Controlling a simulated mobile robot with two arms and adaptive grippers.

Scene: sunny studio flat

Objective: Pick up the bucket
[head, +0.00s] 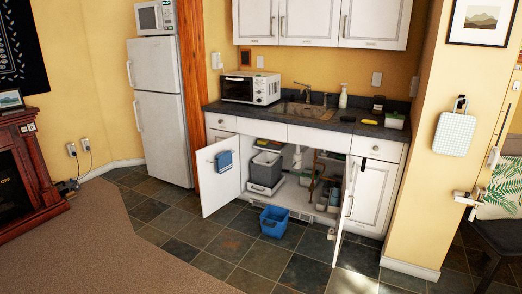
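A blue bucket (274,222) stands upright on the dark slate tile floor, in front of the open cabinet under the sink. Its top is open, and its inside is too small to make out. Neither of my grippers shows in the head view, so nothing is seen touching the bucket.
Two white cabinet doors stand open, the left door (221,175) and the right door (345,205), with the bucket between and slightly ahead of them. A grey bin (266,168) is inside the cabinet. The tile floor (235,243) before the bucket is clear.

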